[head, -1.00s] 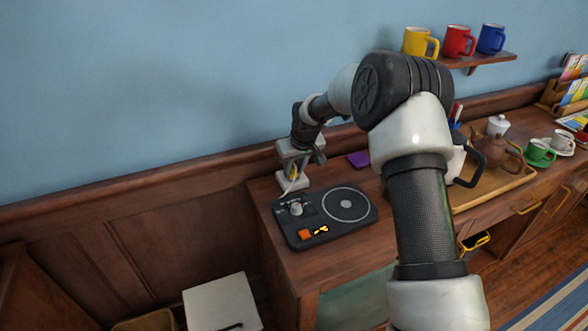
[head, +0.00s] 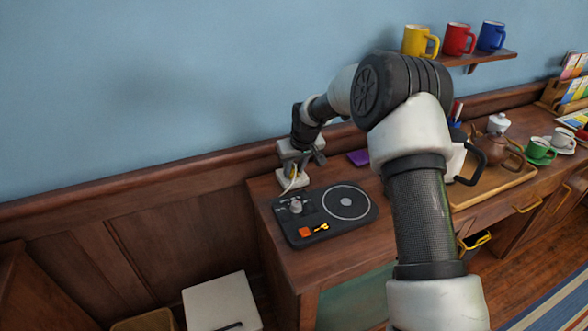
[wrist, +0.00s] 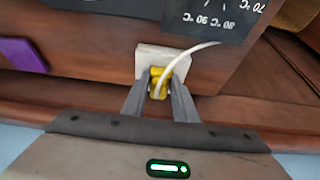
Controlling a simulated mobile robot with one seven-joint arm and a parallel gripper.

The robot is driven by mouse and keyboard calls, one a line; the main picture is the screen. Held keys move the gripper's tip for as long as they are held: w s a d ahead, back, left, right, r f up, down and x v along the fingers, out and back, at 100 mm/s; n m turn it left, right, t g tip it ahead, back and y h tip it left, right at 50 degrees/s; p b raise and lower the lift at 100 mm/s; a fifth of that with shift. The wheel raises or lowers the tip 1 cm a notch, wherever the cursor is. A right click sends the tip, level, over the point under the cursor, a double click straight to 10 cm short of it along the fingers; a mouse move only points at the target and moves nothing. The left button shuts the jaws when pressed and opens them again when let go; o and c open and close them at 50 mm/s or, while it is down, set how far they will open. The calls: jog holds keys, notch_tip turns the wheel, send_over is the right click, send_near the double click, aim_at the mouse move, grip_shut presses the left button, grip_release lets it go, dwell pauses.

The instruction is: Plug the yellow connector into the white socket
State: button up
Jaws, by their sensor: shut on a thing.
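The yellow connector (wrist: 157,82) is between the fingertips of my gripper (wrist: 158,96) in the wrist view, and the fingers are shut on it. A white cable runs from it up and to the right. The white socket (wrist: 148,58) is a pale block on the wooden top, right by the connector's far end. The fingers and cable hide whether the connector is seated in it. In the head view my gripper (head: 301,160) is low over the socket (head: 293,182), left of the arm, with a small bit of yellow showing.
A black device with a round plate (head: 347,202), a knob and an orange switch lies just in front of the socket. A purple block (head: 358,158) lies to the right. A wooden tray (head: 492,190) with a teapot stands farther right. The wall is close behind.

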jog(key=shift+s+d+f, duration=0.1)
jog(key=shift+s+f, duration=0.2)
jog(key=shift+f, duration=0.4)
jog(key=o, duration=1.1)
jog(key=shift+c, duration=0.2)
jog(key=shift+s+a, duration=0.1)
jog(key=shift+a, duration=0.3)
jog(key=shift+r, duration=0.1)
jog(key=w+d+p+v, duration=0.1)
jog(key=v, duration=1.7)
jog(key=shift+r, duration=0.3)
